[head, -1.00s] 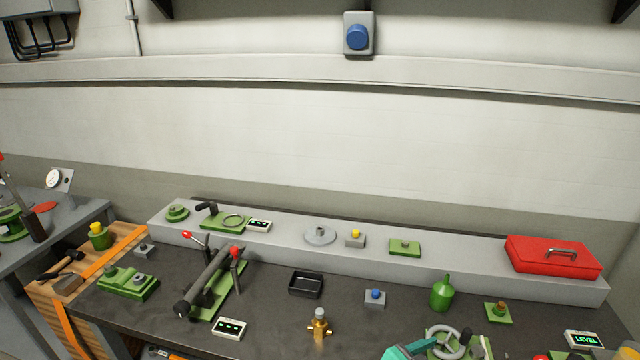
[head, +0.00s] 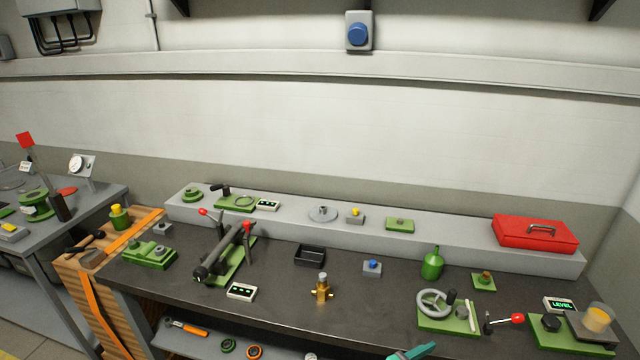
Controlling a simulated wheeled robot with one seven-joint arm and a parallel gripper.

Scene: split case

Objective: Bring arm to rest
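Nothing held can be seen.
The dark workbench (head: 290,275) carries a brass valve (head: 322,289), a black tray (head: 310,256), a green bottle (head: 432,264) and a lever fixture (head: 222,255). A red toolbox (head: 535,233) stands on the grey rear ledge. A wooden crate (head: 88,262) stands left.

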